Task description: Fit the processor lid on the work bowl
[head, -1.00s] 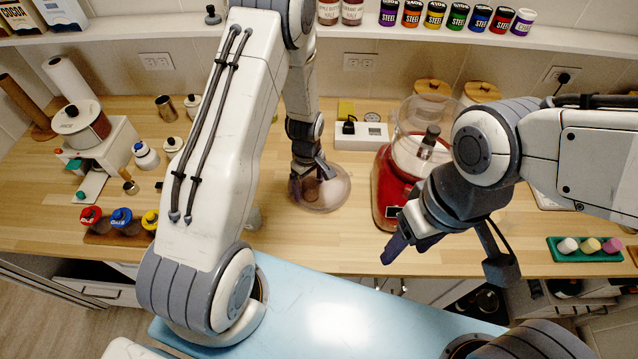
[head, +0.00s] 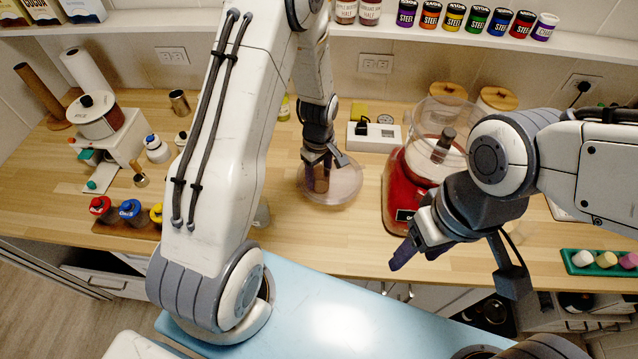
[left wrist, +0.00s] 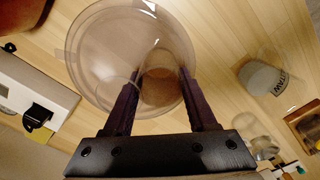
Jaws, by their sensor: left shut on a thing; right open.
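The clear round processor lid (head: 343,187) is at the middle of the counter; it also shows in the left wrist view (left wrist: 95,45). My left gripper (head: 322,170) points down over it, shut on the lid's upright tube (left wrist: 160,75), with one finger on each side. I cannot tell whether the lid touches the counter. The red food processor (head: 400,195) stands to the right, with its clear work bowl (head: 425,130) on top and a dark shaft inside. My right gripper (head: 412,250) is open and empty, in front of the processor; its arm hides part of the processor's right side.
A white scale-like device (head: 374,137) stands behind the lid. Canisters with wooden lids (head: 496,98) stand behind the processor. A green tray (head: 598,263) lies at right. Bottles with coloured caps (head: 130,212) stand at left. The counter between lid and front edge is clear.

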